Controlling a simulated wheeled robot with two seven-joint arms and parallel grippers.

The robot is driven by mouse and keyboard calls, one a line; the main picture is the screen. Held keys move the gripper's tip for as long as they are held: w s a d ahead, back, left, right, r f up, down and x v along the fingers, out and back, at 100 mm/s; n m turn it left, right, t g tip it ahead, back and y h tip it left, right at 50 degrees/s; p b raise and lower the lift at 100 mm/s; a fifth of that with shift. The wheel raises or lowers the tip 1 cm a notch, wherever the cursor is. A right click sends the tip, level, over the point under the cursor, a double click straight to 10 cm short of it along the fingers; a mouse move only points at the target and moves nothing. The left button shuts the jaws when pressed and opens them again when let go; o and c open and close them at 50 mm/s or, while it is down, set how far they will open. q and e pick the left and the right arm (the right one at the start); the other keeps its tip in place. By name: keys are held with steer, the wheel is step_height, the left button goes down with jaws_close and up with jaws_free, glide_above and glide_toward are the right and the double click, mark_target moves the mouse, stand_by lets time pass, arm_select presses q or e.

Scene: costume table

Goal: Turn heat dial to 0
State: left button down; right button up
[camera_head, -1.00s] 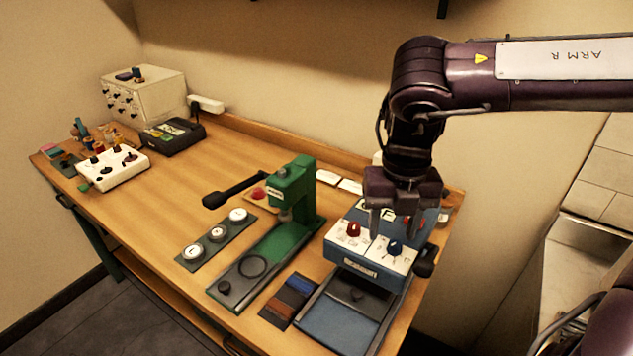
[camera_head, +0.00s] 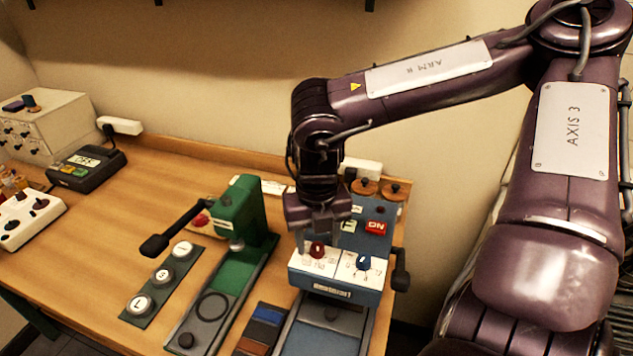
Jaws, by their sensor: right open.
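The blue press machine (camera_head: 370,238) stands at the right part of the table. Its white front panel (camera_head: 340,263) carries a red dial (camera_head: 317,249) on the left and a blue dial (camera_head: 363,262) on the right. The panel markings are too small to read, so I cannot tell which dial is for heat or its setting. My right gripper (camera_head: 318,240) points down over the red dial, open, with its fingers about either side of it. I cannot tell whether they touch it. My left gripper is out of view.
A green hand press (camera_head: 240,212) with a black lever (camera_head: 175,228) stands left of the machine.

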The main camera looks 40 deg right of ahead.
steer(key=shift+f, duration=0.45)
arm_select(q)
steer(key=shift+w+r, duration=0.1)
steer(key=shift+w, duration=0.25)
arm_select(e)
steer(key=shift+c, duration=0.5)
